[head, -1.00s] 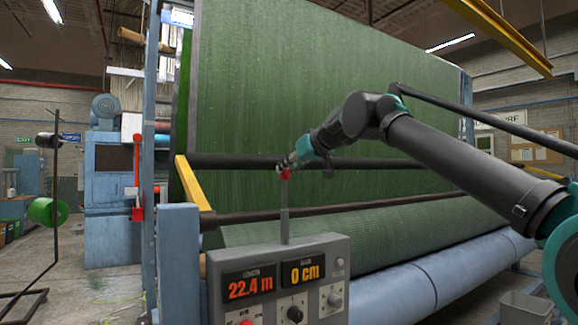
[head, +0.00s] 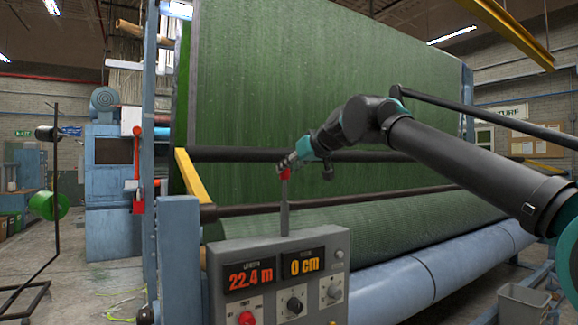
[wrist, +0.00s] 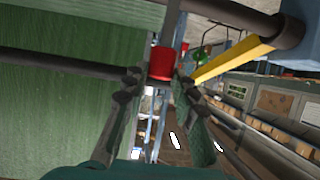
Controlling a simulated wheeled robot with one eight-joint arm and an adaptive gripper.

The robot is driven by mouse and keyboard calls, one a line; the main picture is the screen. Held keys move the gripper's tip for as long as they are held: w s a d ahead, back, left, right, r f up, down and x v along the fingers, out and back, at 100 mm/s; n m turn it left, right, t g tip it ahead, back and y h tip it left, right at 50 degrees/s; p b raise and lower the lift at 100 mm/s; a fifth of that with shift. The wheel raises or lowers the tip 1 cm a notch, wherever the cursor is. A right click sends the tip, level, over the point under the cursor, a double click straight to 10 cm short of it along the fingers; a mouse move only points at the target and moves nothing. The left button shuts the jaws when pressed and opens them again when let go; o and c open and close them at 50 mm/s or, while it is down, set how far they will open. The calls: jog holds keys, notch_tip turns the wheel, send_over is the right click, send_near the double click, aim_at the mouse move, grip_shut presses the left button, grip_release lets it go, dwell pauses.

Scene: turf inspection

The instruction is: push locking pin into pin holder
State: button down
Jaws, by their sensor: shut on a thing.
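A small red piece (head: 285,172), seemingly the locking pin, sits at the tip of my gripper (head: 290,163). In the wrist view the red piece (wrist: 162,62) is a short cylinder between the two fingertips, and my gripper (wrist: 158,78) is shut on it. In the head view it appears right at the top of a thin grey post (head: 284,208) on the control box; I cannot tell whether they touch. The pin's far end is hidden. I cannot clearly make out the pin holder.
The grey control box (head: 215,262) has lit red and orange displays and several knobs. A dark horizontal bar (head: 400,155) crosses the green turf (head: 330,90) behind my gripper. A yellow bar (head: 194,182) and a blue post (head: 180,250) stand to the left.

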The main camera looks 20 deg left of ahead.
jog(key=shift+f, duration=2.15)
jog(key=c, duration=1.1)
grip_release()
jog(key=shift+c, duration=0.2)
jog(key=v, duration=1.2)
